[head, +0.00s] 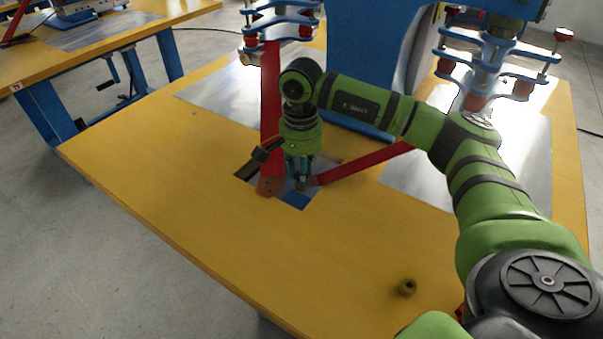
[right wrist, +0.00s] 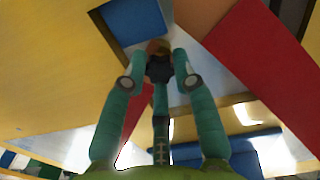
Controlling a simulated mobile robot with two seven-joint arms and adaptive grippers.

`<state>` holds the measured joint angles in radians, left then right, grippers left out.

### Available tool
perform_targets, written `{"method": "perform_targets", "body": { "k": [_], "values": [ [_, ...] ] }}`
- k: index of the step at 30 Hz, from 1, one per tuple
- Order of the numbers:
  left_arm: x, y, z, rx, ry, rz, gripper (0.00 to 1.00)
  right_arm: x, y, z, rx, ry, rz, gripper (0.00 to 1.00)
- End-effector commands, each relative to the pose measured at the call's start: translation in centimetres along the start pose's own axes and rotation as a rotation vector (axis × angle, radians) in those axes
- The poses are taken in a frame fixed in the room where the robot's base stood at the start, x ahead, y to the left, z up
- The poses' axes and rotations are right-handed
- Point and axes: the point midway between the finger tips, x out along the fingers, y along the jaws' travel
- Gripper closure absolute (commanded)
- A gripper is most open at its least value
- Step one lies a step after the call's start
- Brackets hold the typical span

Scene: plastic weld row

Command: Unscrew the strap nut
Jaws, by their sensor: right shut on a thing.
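My right gripper (head: 300,178) points down at the table opening, beside the joint of two red straps. In the right wrist view its green fingers (right wrist: 158,72) close around a small dark piece with a brownish top, the strap nut (right wrist: 158,47). The fingers partly hide the nut; its thread cannot be seen. One red strap (head: 270,110) rises steeply from the joint; another red strap (head: 365,163) slants up to the right, and a red strap also shows in the right wrist view (right wrist: 255,65). My left gripper is not in view.
A small olive-brass knob (head: 407,287) lies on the yellow table (head: 190,180) near its front edge. A blue plate (head: 293,199) shows in the opening, with a dark bar (head: 257,161) beside it. Blue press heads (head: 490,55) stand behind. The table's left front is clear.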

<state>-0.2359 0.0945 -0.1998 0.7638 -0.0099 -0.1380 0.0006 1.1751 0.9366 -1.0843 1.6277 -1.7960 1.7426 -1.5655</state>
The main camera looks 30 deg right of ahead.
Motion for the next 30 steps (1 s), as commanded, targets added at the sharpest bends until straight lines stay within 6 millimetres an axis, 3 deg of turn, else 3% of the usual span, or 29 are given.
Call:
{"method": "perform_targets", "body": {
  "k": [7,30],
  "values": [
    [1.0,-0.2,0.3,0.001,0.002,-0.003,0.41,0.1,-0.2,0.2,-0.400,-0.003,-0.008,1.00],
    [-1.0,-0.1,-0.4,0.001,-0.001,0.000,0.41,-2.6,-0.1,0.1,-0.377,-0.001,-0.003,1.00]
  ]
}}
